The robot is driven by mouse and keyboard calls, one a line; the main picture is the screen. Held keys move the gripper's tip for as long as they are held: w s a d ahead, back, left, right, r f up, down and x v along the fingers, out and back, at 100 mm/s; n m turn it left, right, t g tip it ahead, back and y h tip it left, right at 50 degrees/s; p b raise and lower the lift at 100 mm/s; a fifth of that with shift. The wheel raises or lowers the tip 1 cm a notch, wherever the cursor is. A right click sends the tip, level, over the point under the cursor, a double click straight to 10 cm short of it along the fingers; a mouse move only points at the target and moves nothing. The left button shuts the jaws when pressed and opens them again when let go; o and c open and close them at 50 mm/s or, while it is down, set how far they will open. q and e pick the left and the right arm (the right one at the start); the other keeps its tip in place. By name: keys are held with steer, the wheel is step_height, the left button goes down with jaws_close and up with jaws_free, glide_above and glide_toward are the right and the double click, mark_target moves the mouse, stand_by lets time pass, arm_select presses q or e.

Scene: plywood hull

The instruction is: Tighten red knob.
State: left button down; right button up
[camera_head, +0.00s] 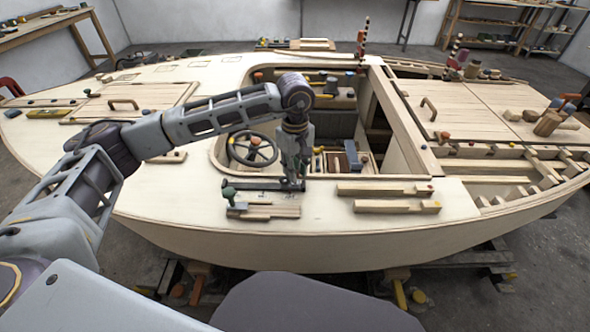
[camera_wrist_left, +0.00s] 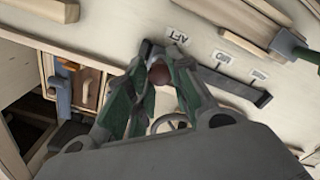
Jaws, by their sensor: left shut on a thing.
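In the left wrist view, the round dark-red knob (camera_wrist_left: 159,74) sits between the green-padded fingers of my left gripper (camera_wrist_left: 157,84), which is shut on it. The knob is at one end of a dark slotted bar (camera_wrist_left: 235,86) on the pale deck. In the head view, my left gripper (camera_head: 293,182) points down at the right end of this dark bar (camera_head: 250,184), near the cockpit's front edge. The gripper hides the knob there. My right gripper is not in view.
A steering wheel (camera_head: 253,149) is behind the bar in the open cockpit. Wooden strips (camera_head: 385,190) lie to the right on the deck. Small printed labels (camera_wrist_left: 222,58) line the bar.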

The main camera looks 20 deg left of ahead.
arm_select(q)
steer(key=shift+w+r, duration=0.1)
steer(key=shift+r, duration=0.15)
steer(key=c, duration=1.2)
jaws_free()
steer(key=shift+c, duration=0.2)
steer(key=shift+f, duration=0.15)
step_height(320, 180, up, 12)
